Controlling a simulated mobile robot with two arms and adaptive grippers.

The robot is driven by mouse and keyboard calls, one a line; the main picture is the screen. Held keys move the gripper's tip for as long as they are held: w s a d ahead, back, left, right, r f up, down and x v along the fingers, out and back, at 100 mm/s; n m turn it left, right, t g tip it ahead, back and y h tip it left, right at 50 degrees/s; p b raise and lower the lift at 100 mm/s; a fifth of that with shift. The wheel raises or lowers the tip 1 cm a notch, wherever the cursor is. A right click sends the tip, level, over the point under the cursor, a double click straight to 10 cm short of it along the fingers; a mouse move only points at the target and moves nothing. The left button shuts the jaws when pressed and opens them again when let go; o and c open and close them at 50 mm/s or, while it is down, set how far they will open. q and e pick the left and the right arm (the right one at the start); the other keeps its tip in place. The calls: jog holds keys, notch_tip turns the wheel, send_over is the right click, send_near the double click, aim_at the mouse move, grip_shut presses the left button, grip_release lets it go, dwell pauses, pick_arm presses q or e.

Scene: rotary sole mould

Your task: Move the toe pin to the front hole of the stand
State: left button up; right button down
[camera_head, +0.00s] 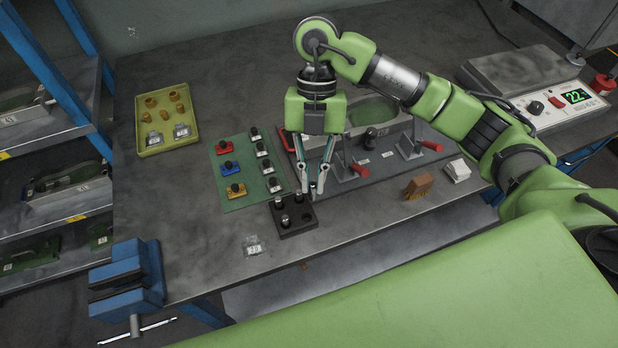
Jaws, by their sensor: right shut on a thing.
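The stand (291,232) is a small dark block near the table's front edge, with several short dark pins with bright tops upright on it. My right gripper (313,190) points down just above and behind the stand's right rear corner. It is shut on a small pin, taken to be the toe pin, mostly hidden between the fingertips. Whether its lower end touches the stand cannot be told. My left gripper is not in view.
A green mat (231,203) with colored knobbed blocks lies left of the gripper. The mould plate with red-handled clamps (359,170) is close right. A clear block (253,245), brush (418,187), blue vise (127,280) and yellow tray (168,90) stand around.

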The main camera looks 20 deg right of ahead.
aim_at(312, 198)
jog(key=m, duration=0.1)
jog(key=m+y, duration=0.1)
jog(key=m, duration=0.1)
jog(key=s+m+t, duration=0.1)
jog(key=shift+a+r+m+y+p, duration=0.1)
jog(key=shift+a+m+y+p, duration=0.15)
jog(key=shift+m+y+p, duration=0.1)
jog(key=f+m+b, duration=0.1)
jog(key=f+m+t+b, duration=0.1)
jog(key=m, duration=0.1)
jog(key=f+m+y+b, duration=0.1)
jog(key=m, duration=0.1)
jog(key=shift+s+a+f+t, duration=0.2)
jog(key=shift+a+f+t, duration=0.15)
jog(key=shift+a+t, duration=0.05)
jog(key=shift+f+b, duration=0.45)
jog(key=shift+f, duration=0.35)
jog(key=shift+r+p, duration=0.2)
jog(key=shift+p, duration=0.1)
jog(key=shift+a+f, duration=0.1)
jog(key=shift+f, duration=0.15)
jog(key=shift+f+b, duration=0.7)
jog(key=shift+f, duration=0.6)
dwell(0.6)
